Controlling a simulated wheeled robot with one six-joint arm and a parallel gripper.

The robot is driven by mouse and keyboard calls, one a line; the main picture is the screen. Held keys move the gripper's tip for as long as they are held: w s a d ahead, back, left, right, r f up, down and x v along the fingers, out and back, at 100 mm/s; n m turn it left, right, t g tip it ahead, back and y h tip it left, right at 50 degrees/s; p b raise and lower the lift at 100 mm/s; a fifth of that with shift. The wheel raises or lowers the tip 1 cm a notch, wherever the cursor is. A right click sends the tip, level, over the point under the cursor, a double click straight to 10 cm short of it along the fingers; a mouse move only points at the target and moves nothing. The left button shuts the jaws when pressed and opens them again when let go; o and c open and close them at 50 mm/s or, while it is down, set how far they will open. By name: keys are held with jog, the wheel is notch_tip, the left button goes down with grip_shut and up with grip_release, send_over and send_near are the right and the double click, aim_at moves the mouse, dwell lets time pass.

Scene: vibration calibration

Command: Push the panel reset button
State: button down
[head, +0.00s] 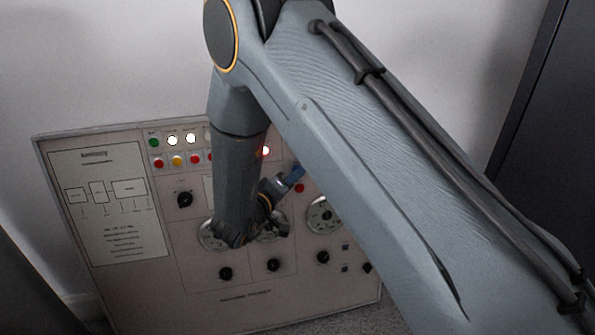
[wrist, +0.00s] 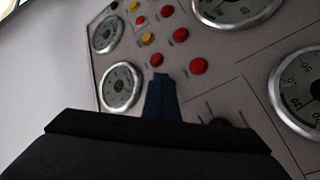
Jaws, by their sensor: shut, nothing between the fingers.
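The beige control panel (head: 225,300) leans against the wall. It carries rows of small round buttons or lamps; the wrist view shows red buttons, including one at the right (wrist: 199,66) and one just beyond my fingertips (wrist: 157,59). I cannot read which is the reset button. My gripper (head: 296,174), with blue fingers, is shut and empty in front of the panel. In the wrist view its fingertips (wrist: 161,77) point at the panel face, below the red buttons in the picture. I cannot tell whether they touch it. My arm hides part of the panel.
Round gauges (wrist: 120,87) flank the buttons, with another large gauge (wrist: 300,90) at the right. Black knobs (head: 185,199) stick out from the panel. Two white lamps (head: 190,138) and a red lamp (head: 265,151) are lit. A dark cabinet (head: 545,130) stands at the right.

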jog(key=shift+w, duration=0.2)
jog(key=shift+s, duration=0.1)
dwell(0.5)
jog(key=shift+s+d+r+p, duration=0.15)
jog(key=shift+s+p, duration=0.5)
jog(key=shift+p, duration=0.3)
jog(key=shift+s, duration=0.1)
jog(key=shift+s+d+r+p, duration=0.15)
jog(key=shift+s+d+p, duration=0.05)
jog(key=shift+s+p, duration=0.5)
jog(key=shift+s+d+r+p, duration=0.2)
jog(key=shift+s+d+p, duration=0.05)
jog(key=shift+s+p, duration=0.5)
jog(key=shift+s+d+r+p, duration=0.2)
jog(key=shift+s+p, duration=0.35)
jog(key=shift+s, duration=0.25)
